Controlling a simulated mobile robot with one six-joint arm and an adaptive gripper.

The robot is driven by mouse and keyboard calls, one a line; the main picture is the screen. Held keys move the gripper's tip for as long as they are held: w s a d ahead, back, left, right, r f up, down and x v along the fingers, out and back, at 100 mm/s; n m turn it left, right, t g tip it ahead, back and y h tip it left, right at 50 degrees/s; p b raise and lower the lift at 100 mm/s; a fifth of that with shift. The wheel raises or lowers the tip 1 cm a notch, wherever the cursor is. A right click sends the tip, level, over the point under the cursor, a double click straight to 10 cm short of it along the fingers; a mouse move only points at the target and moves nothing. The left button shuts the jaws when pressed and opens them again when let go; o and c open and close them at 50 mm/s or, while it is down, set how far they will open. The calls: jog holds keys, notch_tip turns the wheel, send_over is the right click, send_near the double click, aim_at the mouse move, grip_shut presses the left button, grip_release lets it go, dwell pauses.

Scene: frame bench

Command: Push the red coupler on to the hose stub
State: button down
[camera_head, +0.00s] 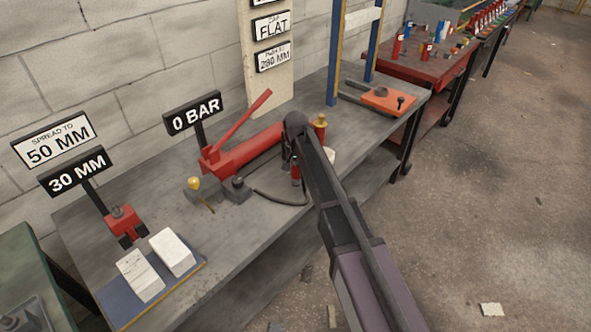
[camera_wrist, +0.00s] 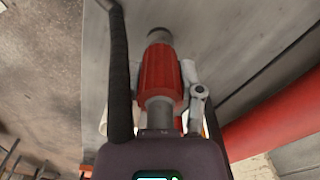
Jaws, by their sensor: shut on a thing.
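The red coupler (camera_head: 295,172) is at my gripper (camera_head: 291,157), over the front part of the grey bench. In the wrist view the coupler (camera_wrist: 160,75) is a ribbed red sleeve with grey metal at both ends, in line with my gripper's middle. My gripper is shut on it, though the finger contact is partly hidden. The black hose (camera_head: 268,196) curves over the bench from a dark block toward the coupler's lower end. I cannot make out the hose stub clearly, nor whether the coupler touches it.
A red hand pump (camera_head: 245,150) with a raised lever lies behind the coupler, beside the "0 BAR" sign (camera_head: 194,113). A brass-topped piece (camera_head: 320,127) stands to the right. A yellow knob (camera_head: 193,184) and white blocks (camera_head: 172,252) are left.

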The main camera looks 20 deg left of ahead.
aim_at(293, 167)
jog(key=shift+f+b, duration=0.8)
jog(key=shift+f, duration=0.1)
jog(key=shift+c, duration=0.8)
grip_release()
jog(key=shift+r, duration=0.2)
notch_tip(293, 167, up, 10)
jog(key=p, duration=1)
jog(key=shift+f, duration=0.1)
jog(key=shift+s+a+r, duration=0.2)
jog(key=shift+s+a, duration=0.05)
jog(key=shift+s, duration=0.5)
jog(key=s+a+r+p, duration=0.1)
jog(key=s+r+p, duration=0.1)
jog(key=s, duration=0.5)
jog(key=s+a+r+n+p, duration=0.1)
jog(key=s+r+p, duration=0.2)
jog(key=s, duration=0.5)
jog(key=s+a+r+p, duration=0.2)
jog(key=s+p, duration=0.1)
jog(key=s, duration=0.5)
jog(key=shift+s+r+n, duration=0.2)
jog(key=shift+s+n, duration=0.05)
jog(key=shift+n, duration=0.05)
